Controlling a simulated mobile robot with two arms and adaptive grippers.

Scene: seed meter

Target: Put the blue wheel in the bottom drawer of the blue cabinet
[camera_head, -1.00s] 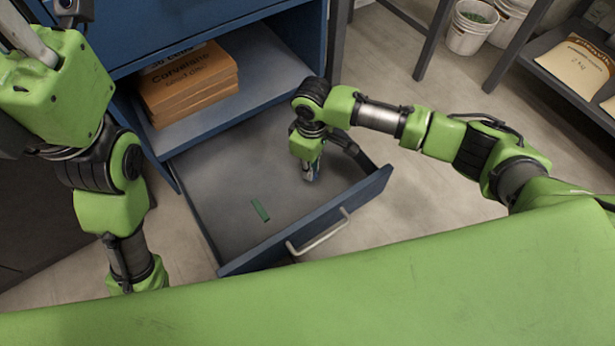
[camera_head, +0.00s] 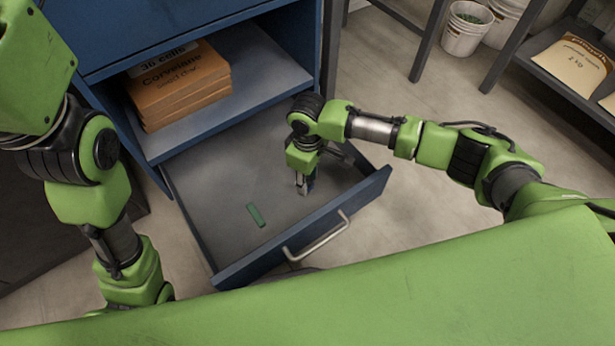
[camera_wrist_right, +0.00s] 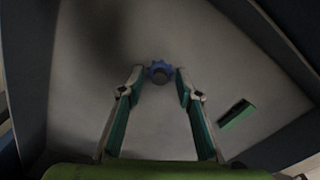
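The blue wheel (camera_wrist_right: 160,72), toothed with a grey hub, shows between the fingertips of my right gripper (camera_wrist_right: 160,80) in the right wrist view. The fingers stand apart, with a small gap seeming to show on each side of the wheel. In the head view my right gripper (camera_head: 303,186) points down inside the open bottom drawer (camera_head: 215,185); the wheel cannot be made out there. The drawer belongs to the blue cabinet (camera_head: 150,35) and is pulled well out, its handle facing me. My left arm comes in at the left; its gripper is out of sight.
A small green block (camera_head: 256,215) lies on the drawer floor, also in the right wrist view (camera_wrist_right: 237,114). Orange-brown boxes (camera_head: 182,88) are stacked on the shelf above. White buckets (camera_head: 466,28) and a rack with a paper bag (camera_head: 572,68) stand at upper right.

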